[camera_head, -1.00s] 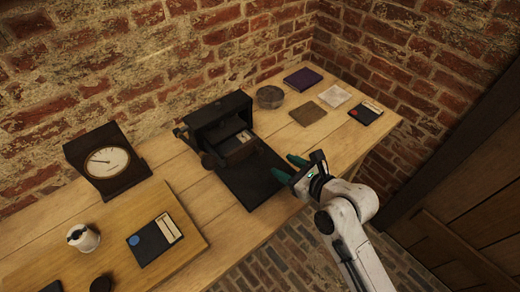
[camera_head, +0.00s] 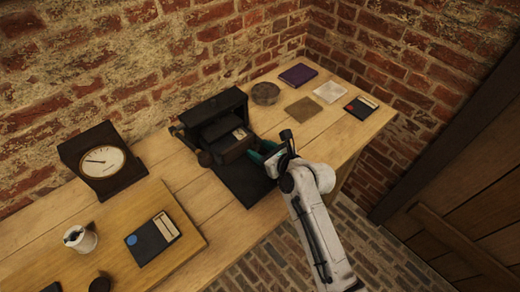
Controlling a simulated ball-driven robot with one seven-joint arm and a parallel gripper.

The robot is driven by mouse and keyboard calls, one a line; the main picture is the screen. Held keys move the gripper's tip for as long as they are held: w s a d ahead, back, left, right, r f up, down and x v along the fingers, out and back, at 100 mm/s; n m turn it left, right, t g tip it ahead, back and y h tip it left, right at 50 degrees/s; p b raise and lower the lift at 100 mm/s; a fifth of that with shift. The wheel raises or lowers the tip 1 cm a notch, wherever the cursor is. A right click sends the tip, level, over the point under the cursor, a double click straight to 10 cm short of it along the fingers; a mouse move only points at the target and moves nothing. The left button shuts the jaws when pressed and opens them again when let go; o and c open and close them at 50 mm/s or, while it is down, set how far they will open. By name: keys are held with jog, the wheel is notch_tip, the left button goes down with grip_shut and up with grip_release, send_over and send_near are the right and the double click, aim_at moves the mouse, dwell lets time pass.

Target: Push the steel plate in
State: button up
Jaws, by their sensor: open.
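A black box-shaped apparatus (camera_head: 222,108) with a round knob on its left side stands on the wooden table. A dark inner block (camera_head: 234,147) sits in its open front, with a small pale-labelled piece (camera_head: 240,134) on top. A flat dark base (camera_head: 246,183) extends in front of it. I cannot tell for sure which part is the steel plate. My gripper (camera_head: 263,153) has green fingers and is open. Its fingers are right beside the inner block's right end, above the base. Whether they touch the block is unclear, and the arm's wrist partly hides them.
A dial gauge (camera_head: 101,162) stands at left, behind a board (camera_head: 190,241) with a white pot (camera_head: 80,239) and a dark card (camera_head: 152,238). A round tin (camera_head: 265,93), a purple book (camera_head: 298,75) and several flat squares lie at back right. Brick walls close the back.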

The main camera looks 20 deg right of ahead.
jog(key=shift+w+a+f, duration=0.1)
jog(key=shift+w+f, duration=0.05)
jog(key=shift+w, duration=0.15)
grip_shut()
dwell(0.4)
